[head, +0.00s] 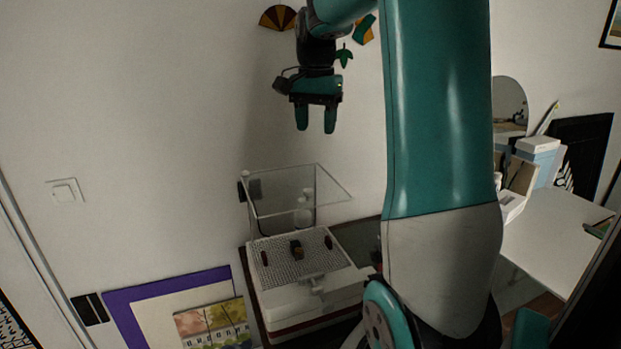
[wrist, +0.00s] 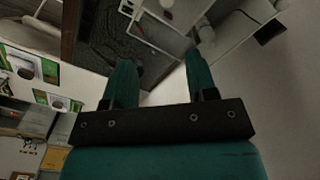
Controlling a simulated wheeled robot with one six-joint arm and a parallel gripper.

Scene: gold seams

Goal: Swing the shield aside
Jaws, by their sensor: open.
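The shield (head: 336,181) is a clear pane with a thin pale frame in the head view. It stands over the back part of a white bench unit (head: 320,299) with a perforated top. Several small dark pieces (head: 297,249) sit on that top, in front of the shield. My gripper (head: 316,124) hangs above the shield, pointing down, apart from it and empty. Its two teal fingers are spread, and they also show in the wrist view (wrist: 160,62). In the wrist view the unit is only partly seen beyond the fingertips, and I cannot clearly make out the shield.
White bottles (head: 304,213) stand behind the shield near the wall. A white table (head: 554,235) with boxes (head: 538,150) is at the right. A purple-edged picture (head: 180,306) is at the lower left. My arm hides the area right of the unit. The air between gripper and shield looks clear.

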